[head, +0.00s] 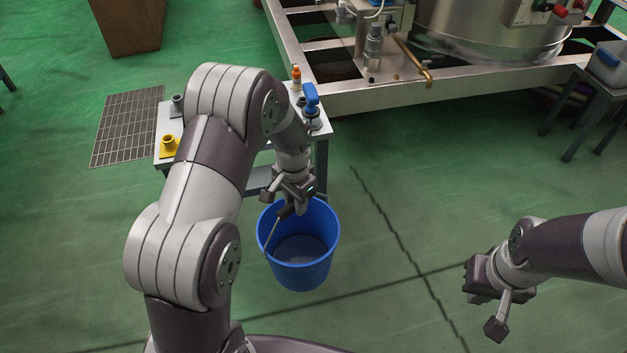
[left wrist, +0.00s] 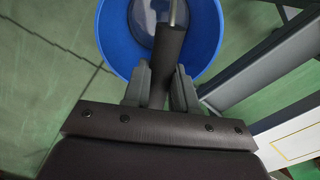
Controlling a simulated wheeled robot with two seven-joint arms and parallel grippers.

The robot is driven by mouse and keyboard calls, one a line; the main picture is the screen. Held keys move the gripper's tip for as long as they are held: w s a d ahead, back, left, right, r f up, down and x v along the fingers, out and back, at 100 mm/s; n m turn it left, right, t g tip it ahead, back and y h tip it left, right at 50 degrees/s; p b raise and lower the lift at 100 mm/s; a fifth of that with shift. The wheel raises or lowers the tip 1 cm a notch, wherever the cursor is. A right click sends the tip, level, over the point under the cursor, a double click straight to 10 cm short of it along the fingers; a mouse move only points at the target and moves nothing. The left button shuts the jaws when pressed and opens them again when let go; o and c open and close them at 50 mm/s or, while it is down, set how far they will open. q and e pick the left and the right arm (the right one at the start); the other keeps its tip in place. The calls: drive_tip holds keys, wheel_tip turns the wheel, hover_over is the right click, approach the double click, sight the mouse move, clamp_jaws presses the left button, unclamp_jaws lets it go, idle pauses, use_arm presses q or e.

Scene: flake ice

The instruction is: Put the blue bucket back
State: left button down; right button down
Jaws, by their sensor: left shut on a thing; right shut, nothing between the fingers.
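The blue bucket (head: 320,265) is upright below my left gripper, in front of the small table. It also fills the top of the left wrist view (left wrist: 112,40). My left gripper (head: 290,207) is shut on a dark grip (left wrist: 167,55) with a thin metal rod, seemingly the bucket's handle. The rod runs down to the bucket's left rim in the head view. The bucket's inside looks greyish at the bottom; whether it holds anything is unclear. I cannot tell whether the bucket touches the floor. My right gripper (head: 474,284) is shut and empty, off to the right.
A small table (head: 228,150) behind the bucket bears a yellow fitting (head: 169,144), a blue-handled item (head: 311,98) and an orange-capped bottle (head: 296,76). A metal-framed machine (head: 390,97) stands behind. A floor grate (head: 125,125) lies left. Floor between my grippers is clear.

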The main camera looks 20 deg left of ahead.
use_arm(q)
drive_tip(key=s+a+f+m, duration=0.1)
drive_tip(key=s+f+m, duration=0.2)
drive_tip(key=m, duration=0.6)
drive_tip(key=s+a+f+m, duration=0.2)
drive_tip(key=s+f+m, duration=0.2)
drive_tip(key=f+m, duration=0.4)
drive_tip(key=shift+a+f+m+p, duration=0.15)
drive_tip(key=shift+a+m+p, duration=0.15)
drive_tip(key=shift+m+p, duration=0.25)
wheel_tip(320, 180, down, 5)
drive_tip(key=b, duration=0.3)
drive_tip(key=shift+f, duration=0.15)
